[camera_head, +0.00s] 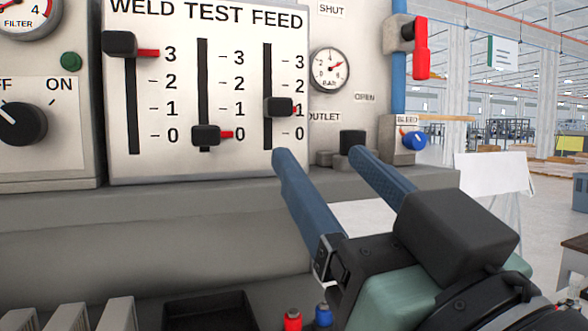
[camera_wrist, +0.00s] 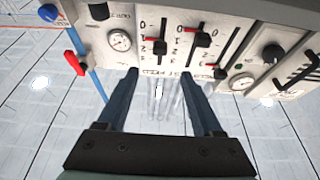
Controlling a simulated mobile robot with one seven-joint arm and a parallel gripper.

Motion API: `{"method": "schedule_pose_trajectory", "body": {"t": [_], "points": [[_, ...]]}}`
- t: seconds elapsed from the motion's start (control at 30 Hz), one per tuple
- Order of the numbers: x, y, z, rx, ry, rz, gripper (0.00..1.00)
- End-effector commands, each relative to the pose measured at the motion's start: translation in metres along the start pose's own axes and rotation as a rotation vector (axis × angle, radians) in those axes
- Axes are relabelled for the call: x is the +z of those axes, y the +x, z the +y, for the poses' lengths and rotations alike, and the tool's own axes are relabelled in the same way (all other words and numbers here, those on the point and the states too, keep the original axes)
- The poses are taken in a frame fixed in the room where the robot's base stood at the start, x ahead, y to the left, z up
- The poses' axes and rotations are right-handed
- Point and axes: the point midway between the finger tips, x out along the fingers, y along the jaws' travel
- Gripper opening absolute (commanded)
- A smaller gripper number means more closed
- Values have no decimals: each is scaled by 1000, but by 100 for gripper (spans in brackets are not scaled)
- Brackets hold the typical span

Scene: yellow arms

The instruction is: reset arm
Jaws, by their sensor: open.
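My gripper (camera_head: 318,152) reaches in from the lower right in the head view. Its two blue fingers are spread apart with nothing between them. The fingertips are in front of the lower right part of the slider panel (camera_head: 190,90), near the FEED slider in the picture. The wrist view shows my gripper (camera_wrist: 160,74) open below the same panel, which appears upside down. The WELD slider (camera_head: 120,44) is at 3, the TEST slider (camera_head: 206,135) at 0 and the FEED slider (camera_head: 279,107) at about 1.
A pressure gauge (camera_head: 330,69), a red valve handle (camera_head: 421,48) on a blue pipe and a blue BLEED knob (camera_head: 414,140) are right of the panel. A black selector knob (camera_head: 22,124) is left. A dark tray (camera_head: 210,312) lies below the ledge (camera_head: 180,208).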

Motion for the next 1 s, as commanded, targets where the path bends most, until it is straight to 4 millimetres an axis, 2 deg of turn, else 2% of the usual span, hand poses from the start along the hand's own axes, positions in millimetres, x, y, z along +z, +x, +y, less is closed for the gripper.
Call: {"method": "schedule_pose_trajectory", "body": {"t": [0.17, 0.37, 0.53, 0.73, 1.0], "points": [[4, 0, -2, 4, 0, 12, 68], [25, -2, -15, 98, -35, 177, 68], [36, -15, -32, 195, -108, 324, 68], [36, -26, -46, 256, -176, 409, 68], [34, -27, -46, 265, -186, 417, 68]]}}
